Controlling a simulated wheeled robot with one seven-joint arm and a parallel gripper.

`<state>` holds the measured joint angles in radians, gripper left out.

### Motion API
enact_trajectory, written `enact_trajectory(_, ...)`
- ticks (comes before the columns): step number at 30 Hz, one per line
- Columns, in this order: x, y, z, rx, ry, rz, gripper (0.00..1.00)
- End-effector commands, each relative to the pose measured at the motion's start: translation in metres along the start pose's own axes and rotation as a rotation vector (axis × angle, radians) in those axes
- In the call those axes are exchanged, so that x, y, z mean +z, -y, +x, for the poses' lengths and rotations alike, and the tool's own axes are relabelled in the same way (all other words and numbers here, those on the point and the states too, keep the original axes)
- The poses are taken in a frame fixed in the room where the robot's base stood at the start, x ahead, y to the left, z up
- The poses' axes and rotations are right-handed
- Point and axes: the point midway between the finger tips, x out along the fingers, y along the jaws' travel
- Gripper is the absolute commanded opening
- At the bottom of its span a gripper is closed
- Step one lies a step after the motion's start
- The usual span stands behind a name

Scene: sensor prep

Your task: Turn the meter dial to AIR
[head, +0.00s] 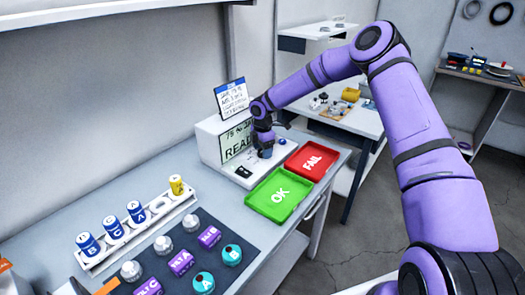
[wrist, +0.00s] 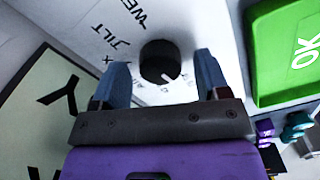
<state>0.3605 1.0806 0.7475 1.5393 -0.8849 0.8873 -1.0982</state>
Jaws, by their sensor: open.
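The meter (head: 208,144) is a white box on the bench with a screen reading "READ" and a sloped front panel. Its dial (wrist: 158,60) is a round black knob with a short white mark pointing to the lower right in the wrist view. WET and TILT are printed on the panel above and left of it; other labels are partly hidden and I cannot read AIR. My gripper (wrist: 161,66) is open, a blue finger on each side of the dial with gaps showing. In the head view my gripper (head: 264,148) is over the panel and covers the dial.
A green OK tray (head: 262,207) and a red FAIL tray (head: 325,173) lie just right of the meter. A white rack (head: 150,222) holds blue and yellow vials. A card stands behind the meter.

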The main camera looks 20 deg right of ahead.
Motion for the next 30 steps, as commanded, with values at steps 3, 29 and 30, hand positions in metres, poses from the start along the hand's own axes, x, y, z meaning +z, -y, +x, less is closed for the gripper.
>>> enact_trajectory(3, -0.0003, 0.0, 0.0061, 0.0, -0.001, 0.001, 0.69)
enact_trajectory(29, 0.0004, -0.0003, 0.0069, 0.002, 0.002, 0.039, 0.2)
enact_trajectory(30, 0.0002, -0.0004, 0.0067, 0.002, 0.002, 0.054, 0.2)
